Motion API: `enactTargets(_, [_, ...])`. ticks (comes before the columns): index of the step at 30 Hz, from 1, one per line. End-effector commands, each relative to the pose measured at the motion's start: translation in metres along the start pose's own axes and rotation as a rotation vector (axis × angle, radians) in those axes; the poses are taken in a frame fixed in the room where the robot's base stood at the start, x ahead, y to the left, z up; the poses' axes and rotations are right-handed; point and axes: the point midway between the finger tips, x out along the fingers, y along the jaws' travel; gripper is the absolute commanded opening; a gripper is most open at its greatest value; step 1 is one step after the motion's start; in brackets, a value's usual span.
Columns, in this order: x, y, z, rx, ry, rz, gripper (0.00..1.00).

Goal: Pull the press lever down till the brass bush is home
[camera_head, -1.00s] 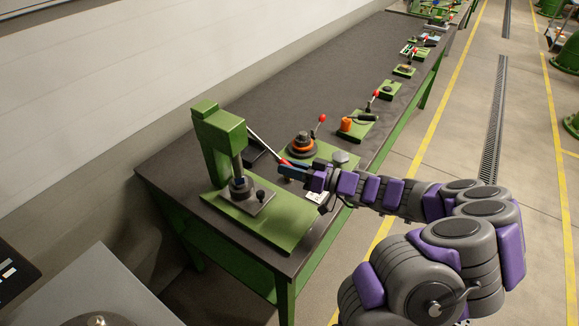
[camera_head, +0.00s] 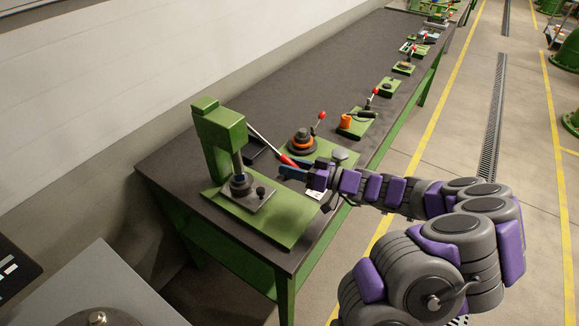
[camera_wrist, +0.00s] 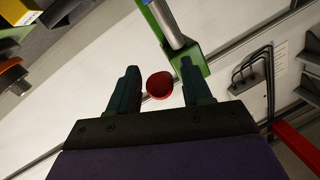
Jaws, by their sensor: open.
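The green press (camera_head: 218,128) stands on a green base plate at the near end of the bench. Its lever (camera_head: 264,142) slopes down to the right and ends in a red grip (camera_head: 289,161). My gripper (camera_head: 285,170) is open at the grip's end. In the wrist view, the red grip (camera_wrist: 159,86) shows end-on as a round shape between the two fingers of my gripper (camera_wrist: 159,68), with a gap on each side. The ram (camera_head: 238,163) comes down over a grey fixture (camera_head: 244,194) on the base. I cannot make out the brass bush.
An orange and black round fixture (camera_head: 301,142) with a red-knobbed lever stands just beyond my gripper. More small fixtures line the bench (camera_head: 270,97) farther off. A white wall runs along the left. The floor aisle on the right is open.

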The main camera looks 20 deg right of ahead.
Motion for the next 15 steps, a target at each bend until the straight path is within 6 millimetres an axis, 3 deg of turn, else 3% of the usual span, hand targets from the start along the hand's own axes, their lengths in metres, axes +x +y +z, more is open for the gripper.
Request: enactTargets(15, [-0.106,0.000,-0.001,0.000,-0.003,0.009,0.49])
